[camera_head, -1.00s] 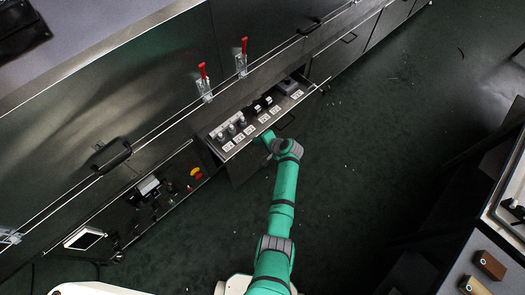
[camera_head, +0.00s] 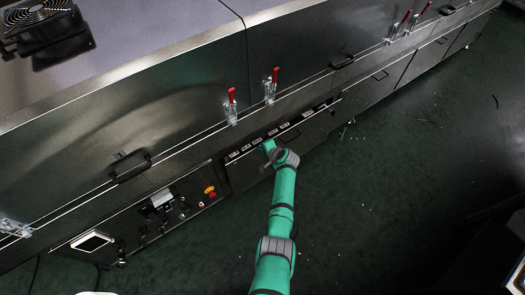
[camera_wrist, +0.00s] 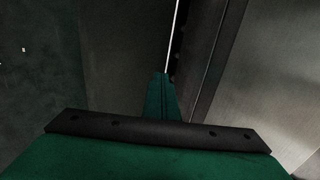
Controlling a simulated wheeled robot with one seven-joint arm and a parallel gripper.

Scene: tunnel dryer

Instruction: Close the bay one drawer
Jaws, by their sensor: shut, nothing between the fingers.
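The bay one drawer (camera_head: 312,130) is a dark drawer low in the long machine's side. Only a narrow strip with a row of pale labels shows along its top edge, so it stands nearly shut. My gripper (camera_head: 266,147) is at the drawer's front near its top edge, with the fingers shut and empty. In the wrist view the closed green fingers (camera_wrist: 162,95) point at a dark panel edge with a thin bright line and a dark gap beside it. I cannot tell whether the fingertips touch the drawer.
Two red-handled clamps (camera_head: 232,98) stand on the ledge above the drawer. A control panel with a red and yellow button (camera_head: 210,192) and a screen (camera_head: 92,241) is to the left. The dark green floor (camera_head: 390,200) right of my arm is clear apart from small scraps.

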